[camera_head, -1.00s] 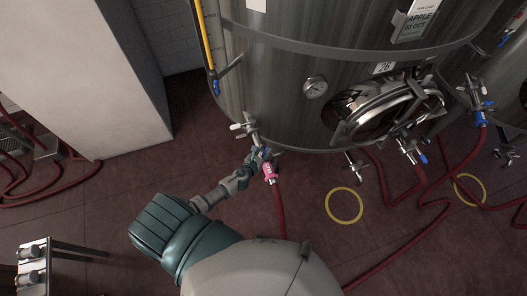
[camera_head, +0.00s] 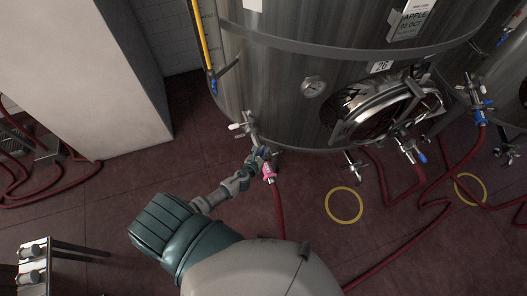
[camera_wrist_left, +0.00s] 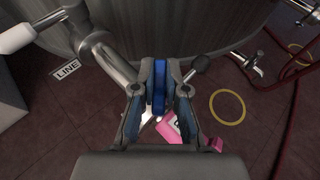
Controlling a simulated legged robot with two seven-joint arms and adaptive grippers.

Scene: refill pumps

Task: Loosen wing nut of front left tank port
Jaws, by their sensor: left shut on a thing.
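The front left tank port (camera_head: 246,126) sticks out low on the steel tank's left side, with a white-tipped handle. It also shows in the wrist view as a metal pipe (camera_wrist_left: 112,62). My left gripper (camera_head: 256,160) is at the port's lower end. In the left wrist view its two fingers (camera_wrist_left: 159,88) are shut on a blue upright piece, which looks like the wing nut (camera_wrist_left: 159,78). A pink hose fitting (camera_head: 268,171) hangs just below the gripper, and its pink part (camera_wrist_left: 170,130) shows behind the fingers. The clamp around the nut is mostly hidden. My right gripper is not in view.
The steel tank (camera_head: 280,90) rises behind the port. A red hose (camera_head: 279,215) runs down from the pink fitting. A yellow ring (camera_head: 344,205) lies on the floor to the right. A pale pillar (camera_head: 85,80) stands left, with open floor between.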

